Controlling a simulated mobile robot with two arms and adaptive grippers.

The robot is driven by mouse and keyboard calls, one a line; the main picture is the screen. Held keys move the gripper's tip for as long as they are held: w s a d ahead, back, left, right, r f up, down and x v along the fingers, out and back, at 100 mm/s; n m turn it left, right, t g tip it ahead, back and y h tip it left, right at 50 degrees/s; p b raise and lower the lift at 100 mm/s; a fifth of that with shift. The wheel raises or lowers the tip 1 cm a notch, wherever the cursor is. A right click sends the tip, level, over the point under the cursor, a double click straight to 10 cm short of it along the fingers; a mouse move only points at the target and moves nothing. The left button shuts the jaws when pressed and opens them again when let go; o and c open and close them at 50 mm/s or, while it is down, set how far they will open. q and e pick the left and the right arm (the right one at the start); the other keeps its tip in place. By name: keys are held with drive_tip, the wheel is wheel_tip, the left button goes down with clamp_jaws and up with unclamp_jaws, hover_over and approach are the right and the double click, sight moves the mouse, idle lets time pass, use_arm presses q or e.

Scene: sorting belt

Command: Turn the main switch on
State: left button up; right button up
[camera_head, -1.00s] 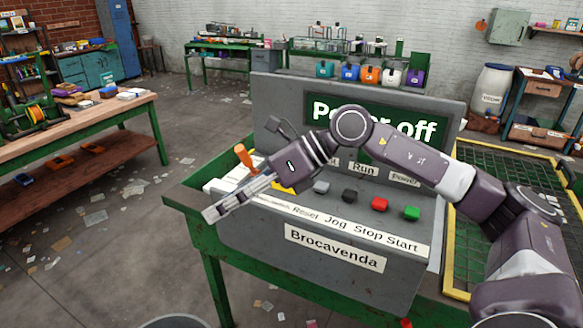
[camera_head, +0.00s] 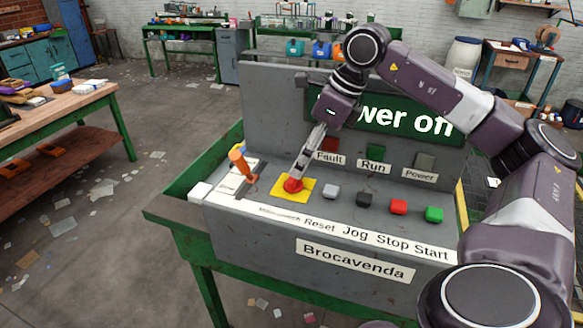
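The main switch is an orange-handled lever (camera_head: 240,163) at the left end of the grey control panel (camera_head: 320,285), tilted toward the back left. I cannot tell whether the tips touch the red button. My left gripper is not in view.
Along the panel sit a grey button (camera_head: 331,191), a black button (camera_head: 364,199), a red stop button (camera_head: 398,207) and a green start button (camera_head: 434,214). Fault, Run and Power lamps (camera_head: 424,161) are behind them. A wooden workbench (camera_head: 60,108) stands at the left.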

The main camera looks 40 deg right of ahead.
sight(299, 185)
drive_tip(key=x, duration=0.4)
drive_tip(key=shift+s+p, duration=0.1)
drive_tip(key=shift+p, duration=0.25)
drive_tip(key=shift+w+a+f, duration=0.15)
drive_tip(key=shift+w+f, duration=0.15)
drive_tip(key=shift+f, duration=0.35)
drive_tip(key=shift+w, duration=0.1)
drive_tip(key=c, duration=1.2)
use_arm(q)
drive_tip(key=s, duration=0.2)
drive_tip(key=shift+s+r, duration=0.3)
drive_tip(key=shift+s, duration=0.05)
use_arm(e)
drive_tip(key=shift+o, duration=0.2)
